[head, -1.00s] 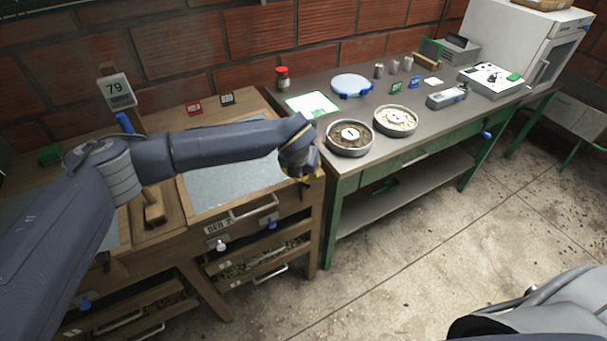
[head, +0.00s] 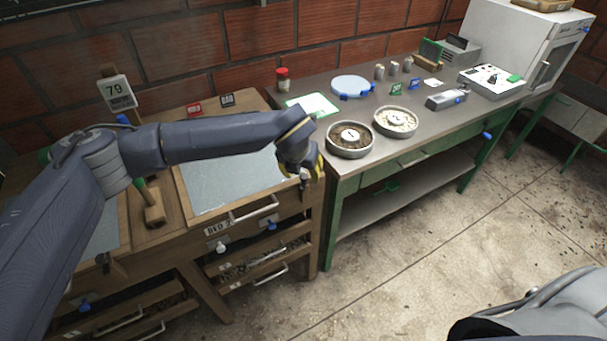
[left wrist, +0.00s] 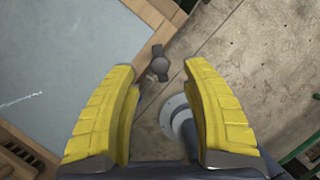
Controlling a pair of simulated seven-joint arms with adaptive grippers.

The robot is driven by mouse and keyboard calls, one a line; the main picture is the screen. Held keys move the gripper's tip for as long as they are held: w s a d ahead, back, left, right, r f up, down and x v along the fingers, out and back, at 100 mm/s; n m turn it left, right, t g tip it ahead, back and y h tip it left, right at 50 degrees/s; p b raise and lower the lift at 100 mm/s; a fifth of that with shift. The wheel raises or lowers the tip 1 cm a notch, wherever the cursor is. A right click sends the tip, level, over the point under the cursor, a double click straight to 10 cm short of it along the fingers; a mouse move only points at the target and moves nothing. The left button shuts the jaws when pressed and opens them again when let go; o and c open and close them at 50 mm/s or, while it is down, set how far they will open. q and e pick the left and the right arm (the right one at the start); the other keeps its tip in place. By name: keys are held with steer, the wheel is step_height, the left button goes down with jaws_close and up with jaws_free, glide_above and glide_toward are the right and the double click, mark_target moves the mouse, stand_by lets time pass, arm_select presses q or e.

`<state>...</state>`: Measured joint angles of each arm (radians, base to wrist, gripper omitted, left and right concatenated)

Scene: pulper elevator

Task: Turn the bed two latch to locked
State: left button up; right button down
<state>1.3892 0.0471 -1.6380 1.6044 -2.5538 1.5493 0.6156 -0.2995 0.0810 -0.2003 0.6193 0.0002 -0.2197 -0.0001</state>
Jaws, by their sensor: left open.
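The bed two box, labelled BED 2 (head: 217,229), has a wooden frame and a pale grey top (head: 215,183). Its latch (left wrist: 160,65) is a small dark grey knob with a short bar, set at the wooden edge in the left wrist view. The bar points roughly up and down in that picture. My left gripper (head: 312,172) is over the box's front right corner. In the left wrist view its yellow fingers (left wrist: 163,95) are wide apart with nothing between them, and the latch shows just beyond the fingertips. In the head view the gripper largely hides the latch. My right gripper is not in view.
A green-framed bench (head: 420,140) stands close on the right, with round pans (head: 348,153) near its edge. Open floor (head: 400,260) lies in front.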

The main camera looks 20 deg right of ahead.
arm_select(q)
steer(key=v, duration=0.9)
